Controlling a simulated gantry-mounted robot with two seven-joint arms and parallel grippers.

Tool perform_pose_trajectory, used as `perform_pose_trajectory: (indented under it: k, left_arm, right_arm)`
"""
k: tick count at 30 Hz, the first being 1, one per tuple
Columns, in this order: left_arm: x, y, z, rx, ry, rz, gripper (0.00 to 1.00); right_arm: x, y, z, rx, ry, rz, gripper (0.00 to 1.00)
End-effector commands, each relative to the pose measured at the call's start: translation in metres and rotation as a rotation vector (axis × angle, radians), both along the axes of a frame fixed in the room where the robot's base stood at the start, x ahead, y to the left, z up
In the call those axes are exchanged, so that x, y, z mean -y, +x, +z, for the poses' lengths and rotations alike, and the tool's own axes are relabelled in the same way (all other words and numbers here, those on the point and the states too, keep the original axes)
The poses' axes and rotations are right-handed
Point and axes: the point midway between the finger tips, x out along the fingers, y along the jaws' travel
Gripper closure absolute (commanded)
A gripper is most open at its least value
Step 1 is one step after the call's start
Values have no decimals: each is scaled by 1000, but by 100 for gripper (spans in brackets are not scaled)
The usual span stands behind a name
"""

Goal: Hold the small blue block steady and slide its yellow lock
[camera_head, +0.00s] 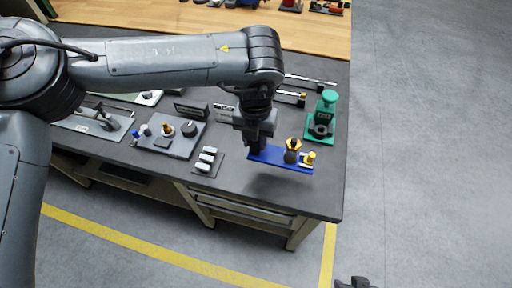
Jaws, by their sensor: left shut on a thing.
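The blue block (273,154) is a flat, long plate near the right front part of the dark bench top. A yellow and black upright part (292,149) stands on it, and a smaller yellow piece (310,158) sits at its right end. I cannot tell which of these is the lock. My left gripper (258,146) points down and is shut on the block's left end, its fingertips partly hidden. I cannot tell whether the block touches the bench. A dark part at the bottom edge (356,283) seems to be my right gripper, mostly cut off.
A green device (322,117) stands behind and to the right of the block. The bench top (270,190) in front of the block is clear.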

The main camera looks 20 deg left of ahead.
Motion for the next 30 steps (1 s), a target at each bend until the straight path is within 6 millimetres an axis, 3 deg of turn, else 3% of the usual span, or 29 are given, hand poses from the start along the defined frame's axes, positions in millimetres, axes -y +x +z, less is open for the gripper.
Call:
perform_pose_trajectory:
  k: [5, 8, 14, 21, 30]
  left_arm:
    - [-7, 16, 21, 3, -5, -6, 100]
    - [-7, 22, 20, -3, -7, -12, 100]
    - [-5, 19, -7, -6, -6, -10, 100]
    - [3, 1, -47, -3, -5, 8, 100]
    - [3, -3, -63, 0, -5, 10, 100]
  right_arm:
    - [0, 0, 0, 0, 0, 0, 57]
    - [0, 0, 0, 0, 0, 0, 57]
    - [0, 0, 0, 0, 0, 0, 57]
    - [0, 0, 0, 0, 0, 0, 57]
    - [0, 0, 0, 0, 0, 0, 57]
